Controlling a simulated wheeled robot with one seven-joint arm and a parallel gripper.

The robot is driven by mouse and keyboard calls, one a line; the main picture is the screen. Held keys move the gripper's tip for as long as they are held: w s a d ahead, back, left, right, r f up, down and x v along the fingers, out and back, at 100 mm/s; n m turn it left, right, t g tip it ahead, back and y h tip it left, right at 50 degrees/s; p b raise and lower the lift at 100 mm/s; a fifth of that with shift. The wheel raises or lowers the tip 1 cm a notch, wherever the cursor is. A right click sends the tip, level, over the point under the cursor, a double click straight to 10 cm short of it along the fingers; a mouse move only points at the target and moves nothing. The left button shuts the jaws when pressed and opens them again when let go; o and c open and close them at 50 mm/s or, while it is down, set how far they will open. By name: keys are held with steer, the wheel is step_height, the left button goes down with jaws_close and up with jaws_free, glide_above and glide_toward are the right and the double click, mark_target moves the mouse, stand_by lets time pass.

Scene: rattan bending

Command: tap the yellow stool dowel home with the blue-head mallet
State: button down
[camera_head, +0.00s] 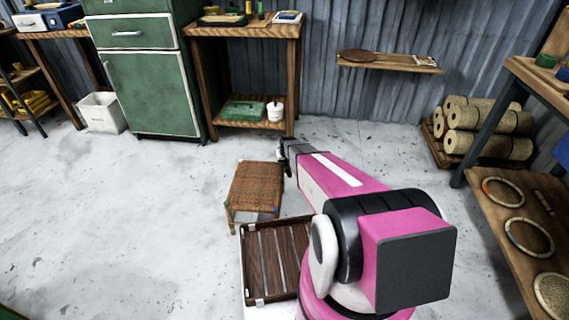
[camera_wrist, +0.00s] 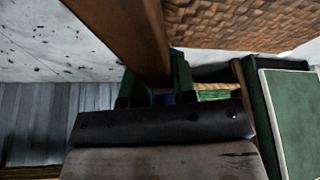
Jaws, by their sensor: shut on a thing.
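The stool (camera_head: 256,184) has a brown woven seat and stands on the floor left of my gripper (camera_head: 284,152) in the head view. Its weave also fills the upper right of the wrist view (camera_wrist: 245,22). In the wrist view my gripper (camera_wrist: 157,90) is shut on a brown wooden bar, which looks like the mallet handle (camera_wrist: 125,28). A little dark blue shows between the fingers; I cannot tell whether it is the mallet's head. I cannot make out the yellow dowel in either view. My arm hides the area right of the stool.
A slatted brown tray (camera_head: 275,258) lies just in front of the stool. A green cabinet (camera_head: 150,88) and a wooden bench (camera_head: 242,31) stand behind. Rattan rolls (camera_head: 480,130) lie at the right, above a table with hoops (camera_head: 515,205). The floor (camera_head: 110,220) at the left is clear.

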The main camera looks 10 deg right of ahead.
steer(key=shift+r, duration=0.9)
steer(key=shift+r, duration=2.55)
